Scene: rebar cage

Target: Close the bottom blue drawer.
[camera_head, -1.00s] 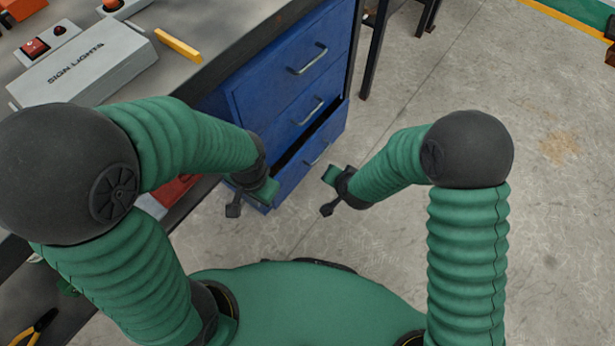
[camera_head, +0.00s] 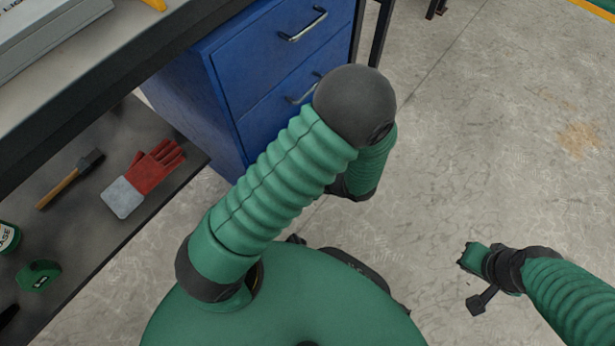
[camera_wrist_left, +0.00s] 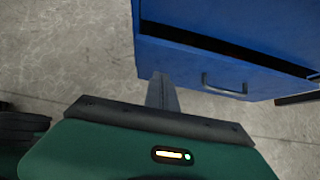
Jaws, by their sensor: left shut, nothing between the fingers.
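The bottom blue drawer (camera_wrist_left: 190,68) shows in the left wrist view, with a grey handle (camera_wrist_left: 225,88) and a dark gap above its front, so it stands partly open. In the head view it is hidden behind my left arm. My left gripper (camera_wrist_left: 162,90) is shut and empty; its grey fingers overlap the lower left edge of the drawer front, and I cannot tell whether they touch. In the head view this gripper is hidden. My right gripper (camera_head: 474,281) is low over the floor at the right, away from the drawer; its finger gap is unclear.
The blue cabinet (camera_head: 210,125) stands under the workbench (camera_head: 120,70), its two upper drawers appearing shut. A lower shelf (camera_head: 95,215) holds a red glove (camera_head: 152,168), a hammer (camera_head: 72,178) and a green tape measure (camera_head: 38,275). The concrete floor (camera_head: 500,130) on the right is clear.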

